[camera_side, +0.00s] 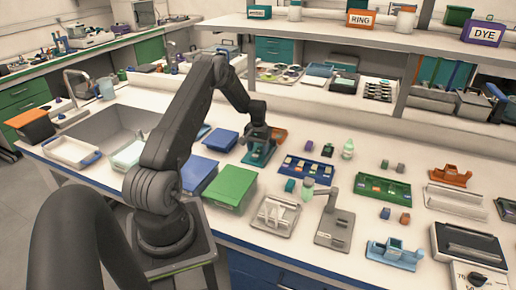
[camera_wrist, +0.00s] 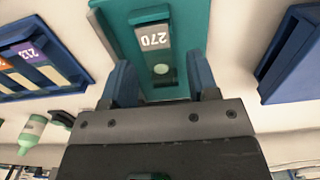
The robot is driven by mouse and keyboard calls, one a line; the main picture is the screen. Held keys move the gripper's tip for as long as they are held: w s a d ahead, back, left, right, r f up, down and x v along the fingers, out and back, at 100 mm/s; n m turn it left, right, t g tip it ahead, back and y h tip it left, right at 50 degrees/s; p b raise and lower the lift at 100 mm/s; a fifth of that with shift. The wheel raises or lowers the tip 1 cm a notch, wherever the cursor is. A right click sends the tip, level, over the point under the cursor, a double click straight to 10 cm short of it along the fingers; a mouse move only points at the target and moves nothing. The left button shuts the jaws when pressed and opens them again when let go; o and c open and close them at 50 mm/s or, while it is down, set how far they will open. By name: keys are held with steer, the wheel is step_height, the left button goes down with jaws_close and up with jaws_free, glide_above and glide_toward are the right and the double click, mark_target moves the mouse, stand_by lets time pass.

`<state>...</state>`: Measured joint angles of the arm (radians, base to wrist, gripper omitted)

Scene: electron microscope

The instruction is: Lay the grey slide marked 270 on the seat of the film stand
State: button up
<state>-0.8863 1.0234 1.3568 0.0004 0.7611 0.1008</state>
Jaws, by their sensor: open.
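The grey slide marked 270 (camera_wrist: 153,38) lies on a teal stand (camera_wrist: 190,18) in the wrist view, with a pale round spot below its label. The teal stand (camera_side: 258,157) also shows in the side view, under my gripper (camera_side: 256,136). My gripper (camera_wrist: 160,82) is open in the wrist view, its two blue fingers standing apart on either side of the slide's near end. I cannot tell how high the fingers are above the stand. The slide is too small to make out in the side view. No readable label shows which stand is the film stand.
A blue slide tray (camera_side: 305,171) stands right of the teal stand; it also shows in the wrist view (camera_wrist: 78,76). A blue box (camera_side: 220,140) is to the left. A green slide tray (camera_side: 382,190), orange stand (camera_side: 450,176) and light-blue stand (camera_side: 395,255) stand further right.

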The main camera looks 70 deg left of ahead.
mark_target(258, 152)
step_height(258, 152, up, 14)
stand_by(0.7)
